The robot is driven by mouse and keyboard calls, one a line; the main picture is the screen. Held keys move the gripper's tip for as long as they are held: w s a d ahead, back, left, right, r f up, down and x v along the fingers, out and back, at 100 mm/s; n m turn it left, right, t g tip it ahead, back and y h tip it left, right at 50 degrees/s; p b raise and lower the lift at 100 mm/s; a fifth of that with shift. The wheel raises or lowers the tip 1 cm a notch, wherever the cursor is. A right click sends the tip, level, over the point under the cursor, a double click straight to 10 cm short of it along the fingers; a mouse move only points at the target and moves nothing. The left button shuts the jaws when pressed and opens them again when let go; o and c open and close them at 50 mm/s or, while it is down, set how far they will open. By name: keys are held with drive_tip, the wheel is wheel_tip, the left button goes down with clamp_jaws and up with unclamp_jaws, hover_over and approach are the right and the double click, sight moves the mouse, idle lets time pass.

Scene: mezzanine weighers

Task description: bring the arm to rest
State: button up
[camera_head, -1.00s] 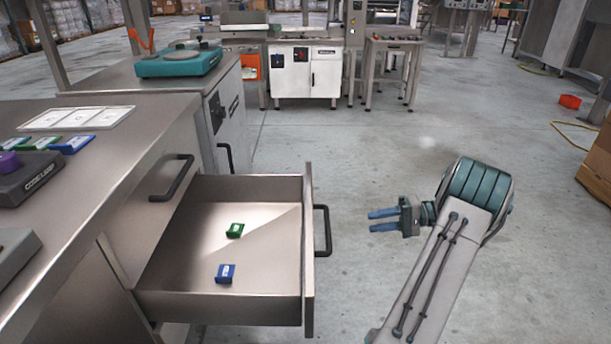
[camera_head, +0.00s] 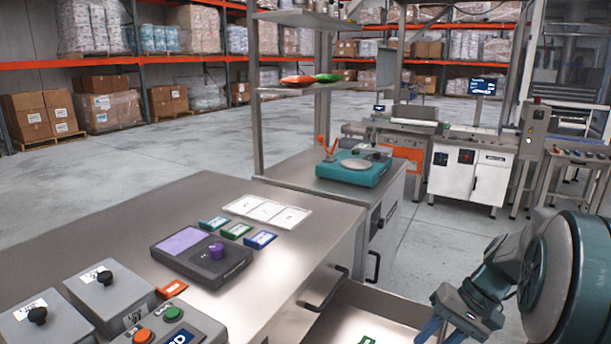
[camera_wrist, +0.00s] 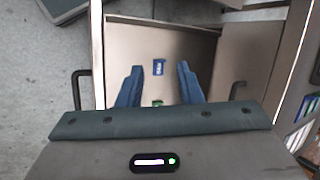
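My gripper (camera_head: 430,330) is at the lower right of the head view, its blue fingers pointing down and left by the open drawer (camera_head: 385,300). In the wrist view my gripper (camera_wrist: 160,88) has its two fingers wide apart with nothing held between them. Past the fingers, the drawer (camera_wrist: 125,40) shows with a blue tag (camera_wrist: 158,67) and a green tag (camera_wrist: 157,103) on its floor. The green tag also shows at the bottom edge of the head view (camera_head: 367,341). The blue tag is out of the head view.
The steel counter (camera_head: 130,215) holds a dark device with a purple knob (camera_head: 216,251), several coloured tags, a white three-part tray (camera_head: 266,211) and grey switch boxes (camera_head: 110,290). A teal scale (camera_head: 354,170) stands farther back. Drawer handle (camera_wrist: 80,90) projects at left.

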drive_tip(key=s+a+r+n+t+h+p, duration=0.1)
drive_tip(key=s+a+r+h+p, duration=0.2)
drive_tip(key=s+a+r+p, duration=0.2)
drive_tip(key=s+a+r+n+t+h+p, duration=0.2)
drive_tip(key=s+a+r+p, duration=0.3)
drive_tip(key=r+p, duration=0.3)
wheel_tip(320, 180, up, 4)
drive_tip(key=shift+s+a+f+h, duration=0.1)
drive_tip(key=shift+s+a+h, duration=0.25)
drive_tip(key=shift+s+h, duration=0.2)
drive_tip(key=shift+w, duration=0.1)
